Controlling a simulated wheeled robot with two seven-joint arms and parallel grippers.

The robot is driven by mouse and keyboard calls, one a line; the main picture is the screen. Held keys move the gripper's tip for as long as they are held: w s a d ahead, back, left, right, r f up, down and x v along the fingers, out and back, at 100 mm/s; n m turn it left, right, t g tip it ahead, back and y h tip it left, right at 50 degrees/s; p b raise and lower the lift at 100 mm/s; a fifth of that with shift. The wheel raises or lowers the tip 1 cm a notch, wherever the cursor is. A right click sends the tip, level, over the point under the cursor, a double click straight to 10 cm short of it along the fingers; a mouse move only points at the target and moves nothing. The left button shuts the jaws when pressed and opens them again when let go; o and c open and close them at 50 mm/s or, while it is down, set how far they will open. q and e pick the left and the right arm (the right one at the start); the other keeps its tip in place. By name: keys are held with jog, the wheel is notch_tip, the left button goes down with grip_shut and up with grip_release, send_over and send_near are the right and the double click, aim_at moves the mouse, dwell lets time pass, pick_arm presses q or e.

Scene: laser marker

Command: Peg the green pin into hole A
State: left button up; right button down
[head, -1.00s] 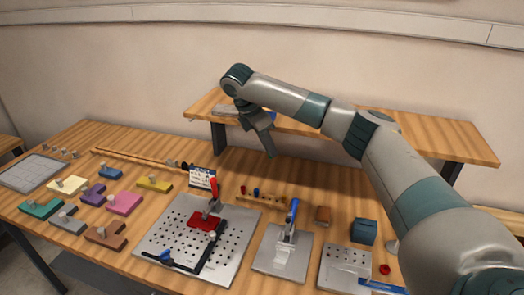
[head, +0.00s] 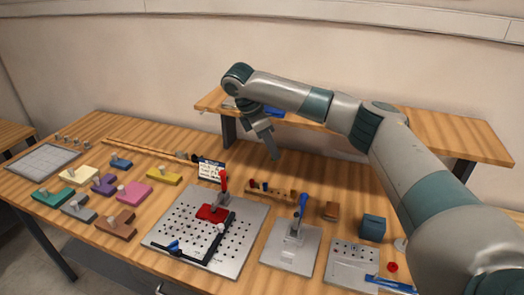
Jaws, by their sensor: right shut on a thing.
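My right gripper (head: 273,150) points downward above the back of the table, behind and above the wooden pin rack (head: 285,195). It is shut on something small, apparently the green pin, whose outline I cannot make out. The rack holds small dark, blue and red pins; no green one can be made out in it. I cannot read which hole is A. My left gripper is out of view.
Coloured blocks lie at left. A raised shelf (head: 440,137) stands at the back.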

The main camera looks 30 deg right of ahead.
jog(key=s+a+f+m+g+y, duration=0.1)
jog(key=s+a+f+m+y, duration=0.1)
jog(key=s+a+m, duration=0.5)
jog(key=s+a+f+m+g+y+b, duration=0.1)
jog(key=s+a+f+m, duration=0.3)
jog(key=s+a+m, duration=0.4)
jog(key=s+a+g+y, duration=0.1)
jog(key=s+a, duration=0.3)
jog(key=s, duration=0.3)
jog(key=shift+s+f+g, duration=0.3)
jog(key=shift+f, duration=0.1)
